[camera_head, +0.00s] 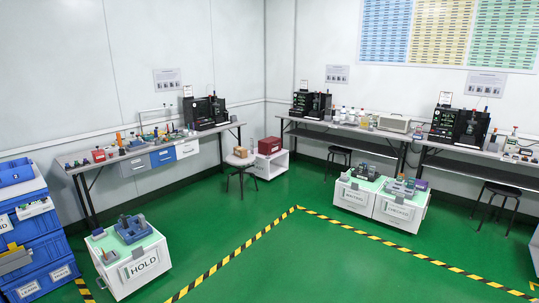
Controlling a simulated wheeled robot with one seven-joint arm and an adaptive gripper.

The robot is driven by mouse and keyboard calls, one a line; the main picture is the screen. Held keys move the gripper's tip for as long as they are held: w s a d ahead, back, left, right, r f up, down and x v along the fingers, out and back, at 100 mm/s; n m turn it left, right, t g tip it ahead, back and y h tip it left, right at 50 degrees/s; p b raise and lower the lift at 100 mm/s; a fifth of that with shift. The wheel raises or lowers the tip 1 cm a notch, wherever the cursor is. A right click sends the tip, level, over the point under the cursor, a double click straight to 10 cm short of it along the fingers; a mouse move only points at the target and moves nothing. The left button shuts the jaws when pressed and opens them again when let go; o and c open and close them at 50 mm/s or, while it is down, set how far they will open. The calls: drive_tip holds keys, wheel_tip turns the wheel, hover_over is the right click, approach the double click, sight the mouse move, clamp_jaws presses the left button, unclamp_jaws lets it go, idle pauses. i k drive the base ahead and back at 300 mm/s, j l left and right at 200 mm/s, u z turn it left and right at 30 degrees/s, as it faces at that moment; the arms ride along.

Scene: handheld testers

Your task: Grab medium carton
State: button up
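My gripper is not in view. No thing is clearly labelled as the medium carton, and I cannot tell which box it is. A small tan box (241,152) sits on a round stool (240,161) near the back corner. A dark red box (269,146) sits on a white cabinet (272,164) just right of the stool. Both stand apart from any part of me that shows.
Benches with black machines line the left wall (206,112) and back wall (310,104). A white HOLD crate (140,270) stands front left beside blue bins (40,238). Two white crates (352,194) stand right of centre. Striped tape (245,247) crosses the open green floor.

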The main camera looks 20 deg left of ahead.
sight(241, 153)
drive_tip(key=u, duration=0.8)
drive_tip(key=i+z, duration=0.1)
drive_tip(key=z, duration=0.2)
drive_tip(key=i, duration=5.35)
drive_tip(key=i+u, duration=0.15)
drive_tip(key=i, duration=0.6)
drive_tip(key=i+l, duration=0.15)
drive_tip(key=i, duration=0.65)
drive_tip(key=i+u, duration=0.25)
drive_tip(key=u, duration=0.15)
